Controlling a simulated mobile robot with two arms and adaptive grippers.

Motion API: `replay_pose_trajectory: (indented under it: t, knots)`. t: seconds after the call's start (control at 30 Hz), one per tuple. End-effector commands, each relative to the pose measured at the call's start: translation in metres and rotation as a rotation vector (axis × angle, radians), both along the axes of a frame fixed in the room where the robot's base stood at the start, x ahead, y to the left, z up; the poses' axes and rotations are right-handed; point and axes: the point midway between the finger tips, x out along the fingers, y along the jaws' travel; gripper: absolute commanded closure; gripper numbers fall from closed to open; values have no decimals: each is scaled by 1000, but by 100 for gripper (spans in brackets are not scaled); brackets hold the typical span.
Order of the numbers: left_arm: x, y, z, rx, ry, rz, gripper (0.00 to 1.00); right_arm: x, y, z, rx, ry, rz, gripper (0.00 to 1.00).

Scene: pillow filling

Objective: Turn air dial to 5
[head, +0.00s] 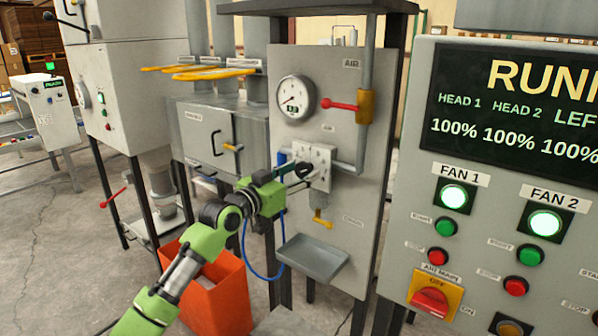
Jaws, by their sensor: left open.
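The air panel (336,75) is a grey upright plate labelled AIR. It carries a round white gauge (296,97) with a dark needle; its numbers are too small to read. Below the gauge is a pale valve block (317,157) with small fittings. My left gripper (300,172) is open in front of this block, at its left side, and covers part of it. I cannot tell whether the fingers touch a dial there. A small blue part (281,158) shows just behind the fingers. My right gripper is not in view.
A red-handled lever (340,105) sits right of the gauge. A yellow valve handle (322,217) and a grey tray (312,259) are below the block. An orange bin (215,295) stands under my left arm. A control cabinet (400,240) reading RUNN fills the right.

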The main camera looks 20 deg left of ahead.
Motion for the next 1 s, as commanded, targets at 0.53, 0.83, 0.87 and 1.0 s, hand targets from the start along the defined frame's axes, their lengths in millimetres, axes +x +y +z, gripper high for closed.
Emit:
replay_pose_trajectory:
  t: [0.53, 0.83, 0.87, 1.0]
  knots:
    - [0, 0, 0, -2, 1, 0, 89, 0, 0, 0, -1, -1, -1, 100]
    - [0, 0, 1, -85, 32, 0, 89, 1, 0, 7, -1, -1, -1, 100]
    - [0, 0, 1, -102, 38, 0, 89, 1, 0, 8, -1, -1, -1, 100]
    - [0, 0, 2, -190, 70, 0, 89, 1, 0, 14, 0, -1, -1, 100]
